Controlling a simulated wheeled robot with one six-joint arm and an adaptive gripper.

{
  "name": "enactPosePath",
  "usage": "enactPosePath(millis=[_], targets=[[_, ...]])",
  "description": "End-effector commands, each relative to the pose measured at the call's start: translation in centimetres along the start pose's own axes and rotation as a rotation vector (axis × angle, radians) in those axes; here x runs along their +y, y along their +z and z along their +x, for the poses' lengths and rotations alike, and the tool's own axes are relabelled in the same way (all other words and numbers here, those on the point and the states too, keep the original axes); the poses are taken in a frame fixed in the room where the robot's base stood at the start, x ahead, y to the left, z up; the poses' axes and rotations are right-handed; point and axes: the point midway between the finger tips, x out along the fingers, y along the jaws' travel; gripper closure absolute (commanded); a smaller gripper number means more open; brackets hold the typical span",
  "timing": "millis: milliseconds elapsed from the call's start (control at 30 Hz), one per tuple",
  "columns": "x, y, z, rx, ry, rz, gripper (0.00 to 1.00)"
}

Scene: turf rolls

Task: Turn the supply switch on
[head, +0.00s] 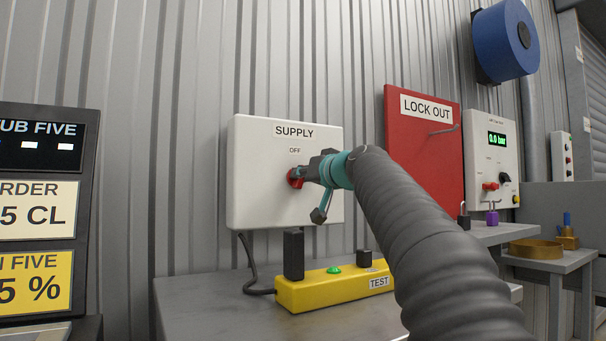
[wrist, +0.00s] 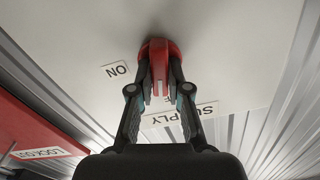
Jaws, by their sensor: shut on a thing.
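The supply switch is a red rotary knob (head: 295,178) on a white box (head: 258,205) marked SUPPLY, with an OFF label (head: 295,150) above it. In the wrist view, which is upside down, the red knob (wrist: 159,60) sits between my fingers and an ON label (wrist: 116,70) lies to its left. The knob's grip runs roughly up and down there, toward the mostly hidden OFF label. My gripper (head: 304,174) reaches the knob from the right and is shut on it. It also shows in the wrist view (wrist: 160,92). My gripper hides the ON label in the head view.
A yellow test block (head: 335,289) with a green light and black posts stands on the grey bench below. A red LOCK OUT board (head: 422,150) hangs to the right, with a gauge panel (head: 493,155) beyond. A dark display board (head: 40,210) stands at left.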

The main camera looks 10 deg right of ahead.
Motion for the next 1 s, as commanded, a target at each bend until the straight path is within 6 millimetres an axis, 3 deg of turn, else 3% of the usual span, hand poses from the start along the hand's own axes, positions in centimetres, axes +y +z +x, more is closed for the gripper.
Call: enactPosePath(millis=[1000], targets=[[0.42,-0.11,-0.05,0.003,0.000,0.960,1.00]])
